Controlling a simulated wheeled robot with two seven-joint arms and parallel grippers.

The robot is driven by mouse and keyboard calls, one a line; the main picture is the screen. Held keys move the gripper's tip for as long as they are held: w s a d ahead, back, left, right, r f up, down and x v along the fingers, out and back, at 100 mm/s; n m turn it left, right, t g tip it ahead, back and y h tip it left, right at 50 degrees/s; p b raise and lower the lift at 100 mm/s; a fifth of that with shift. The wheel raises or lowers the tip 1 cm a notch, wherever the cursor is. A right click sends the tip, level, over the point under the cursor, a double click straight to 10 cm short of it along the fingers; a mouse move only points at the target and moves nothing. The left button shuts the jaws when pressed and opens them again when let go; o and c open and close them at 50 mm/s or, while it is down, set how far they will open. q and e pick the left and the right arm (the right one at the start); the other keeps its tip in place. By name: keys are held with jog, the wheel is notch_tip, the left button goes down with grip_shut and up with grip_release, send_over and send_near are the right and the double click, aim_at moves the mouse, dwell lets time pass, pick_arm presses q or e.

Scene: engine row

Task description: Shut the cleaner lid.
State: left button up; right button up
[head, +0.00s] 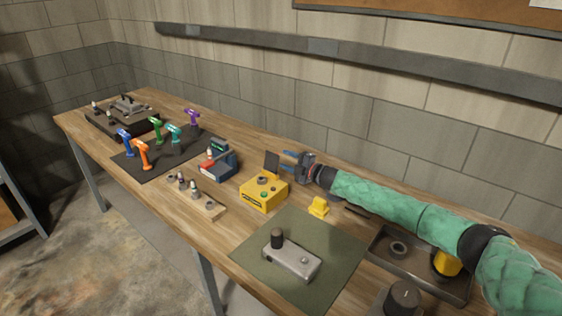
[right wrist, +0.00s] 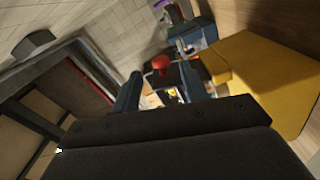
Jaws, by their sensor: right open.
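The yellow cleaner box (head: 263,194) stands on the bench near the middle of the head view. A large yellow surface (right wrist: 265,75), likely the cleaner, fills the right of that view. My left gripper is not in view.
A blue-grey device (head: 217,165) and a wooden block with bits (head: 208,205) stand left of the cleaner. A small yellow piece (head: 318,206) sits to its right. A green mat (head: 335,255) bears a grey part. A metal tray (head: 415,275) lies under my right arm. The wall is close behind.

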aim_at(274, 161)
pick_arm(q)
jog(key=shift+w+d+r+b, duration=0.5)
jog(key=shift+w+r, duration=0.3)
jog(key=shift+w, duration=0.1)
pick_arm(e)
jog(key=shift+x, duration=1.7)
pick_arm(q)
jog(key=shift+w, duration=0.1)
pick_arm(e)
grip_shut()
